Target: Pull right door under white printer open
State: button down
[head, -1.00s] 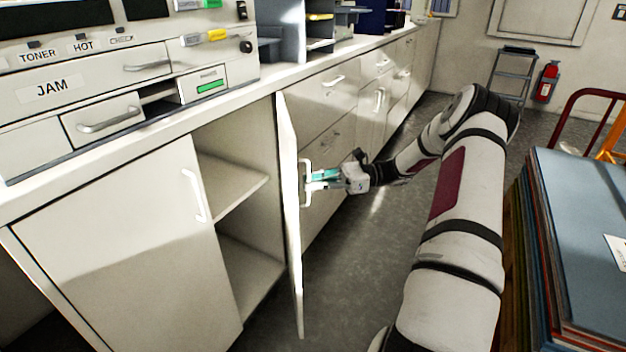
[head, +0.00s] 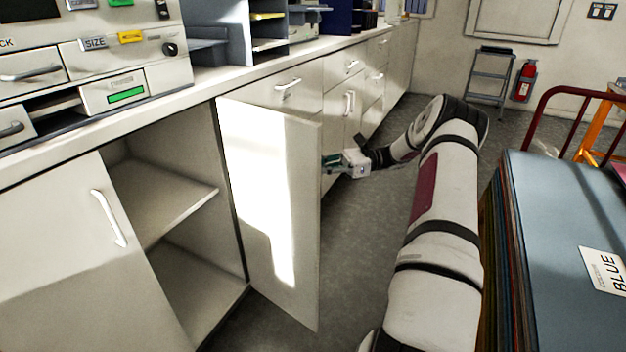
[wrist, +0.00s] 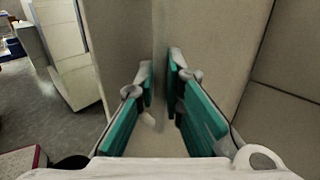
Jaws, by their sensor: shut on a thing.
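The right door (head: 300,215) under the white printer (head: 90,65) stands wide open, its inner face lit by a bright patch. The cabinet opening (head: 170,215) beside it shows an empty shelf. My gripper (head: 332,163) is at the door's far side, near its free edge, with its fingertips partly hidden by the door. In the wrist view the two teal fingers (wrist: 161,68) are close together against the pale door panel and shut on the door handle. The handle itself is hidden in the head view and hard to make out in the wrist view.
The left door (head: 85,255) is closed. Further drawers and cabinets (head: 350,75) line the counter beyond the open door. Grey floor (head: 350,260) is clear between the door and my arm.

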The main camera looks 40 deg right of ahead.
jog(key=shift+w+d+r+n+g+y+b, duration=0.1)
jog(key=shift+w+d+n+g+y+b, duration=0.4)
jog(key=shift+w+d+g+b, duration=0.55)
jog(key=shift+d, duration=0.2)
jog(key=c, duration=1.7)
grip_release()
jog(key=shift+a, duration=0.1)
jog(key=shift+s, duration=0.15)
